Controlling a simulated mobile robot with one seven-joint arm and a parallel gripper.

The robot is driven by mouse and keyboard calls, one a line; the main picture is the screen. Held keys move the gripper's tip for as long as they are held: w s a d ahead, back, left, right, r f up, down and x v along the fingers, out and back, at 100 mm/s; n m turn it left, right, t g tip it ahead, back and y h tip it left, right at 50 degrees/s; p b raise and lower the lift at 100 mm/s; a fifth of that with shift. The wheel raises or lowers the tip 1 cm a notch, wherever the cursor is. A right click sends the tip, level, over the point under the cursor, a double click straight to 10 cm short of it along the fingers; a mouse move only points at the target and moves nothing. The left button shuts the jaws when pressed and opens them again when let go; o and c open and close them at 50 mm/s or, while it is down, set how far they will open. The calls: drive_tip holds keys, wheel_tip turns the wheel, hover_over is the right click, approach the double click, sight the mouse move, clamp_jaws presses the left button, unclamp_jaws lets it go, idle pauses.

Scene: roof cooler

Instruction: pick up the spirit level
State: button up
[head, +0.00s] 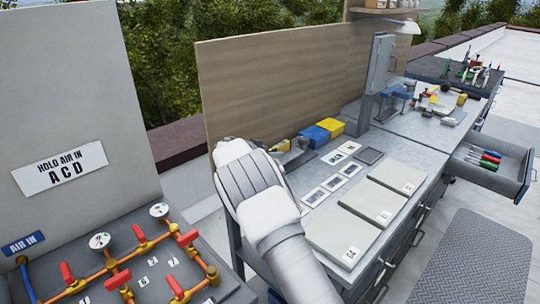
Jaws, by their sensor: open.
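I cannot pick out a spirit level for certain in the head view. Several small tools and yellow items (447,88) lie at the far end of the grey workbench, too small to name. My white and grey arm reaches up from the bottom over the near left end of the bench. My gripper's fingers do not show; the arm hides them and part of the bench behind it.
A blue bin (313,136) and a yellow bin (330,127) stand along the bench's back. Pale flat panels (357,232) and small framed cards (331,183) cover the near top. An open drawer (508,178) holds screwdrivers. A pipe panel (130,262) stands at left.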

clamp_jaws()
idle(0.3)
drive_tip(key=shift+r, duration=0.1)
